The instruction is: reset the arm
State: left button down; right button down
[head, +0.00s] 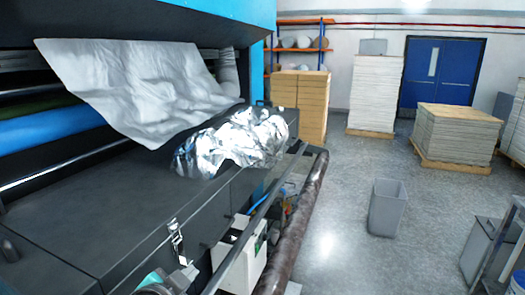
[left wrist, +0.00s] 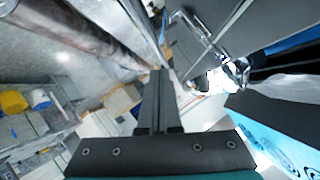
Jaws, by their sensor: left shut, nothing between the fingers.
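My left gripper (head: 175,230) shows at the bottom of the head view, in front of the dark front ledge of the laminating machine (head: 85,215). In the left wrist view my left gripper (left wrist: 160,75) has its two fingers together, with nothing between them. Only the end of my left arm shows in the head view, with a teal part at the bottom edge. My right gripper is in neither view.
A crumpled silver foil (head: 235,140) lies on the machine's ledge, beside a hanging white sheet (head: 140,85). A long brown roll (head: 300,215) runs along the machine's front. A grey bin (head: 387,208) stands on open floor, with stacked pallets (head: 458,138) behind.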

pick_arm(q)
jog(key=s+f+n+g, duration=0.3)
jog(key=s+f+g, duration=0.2)
jog(key=s+f, duration=0.5)
jog(key=s+f+n+g, duration=0.4)
jog(key=s+f, duration=0.2)
jog(key=s, duration=0.9)
notch_tip(320, 180, down, 29)
jog(key=g+b, duration=0.1)
jog(key=b, duration=0.8)
jog(key=s+a+f+b, duration=0.1)
jog(key=s+f+b, duration=0.4)
jog(key=s+f, duration=0.3)
jog(key=s+a+f+g+y+b, duration=0.1)
jog(key=s+f+b, duration=0.4)
jog(key=f, duration=1.2)
jog(key=s+a, duration=0.1)
jog(key=s, duration=0.2)
jog(key=shift+s+a+m, duration=0.3)
jog(key=shift+s+m, duration=0.1)
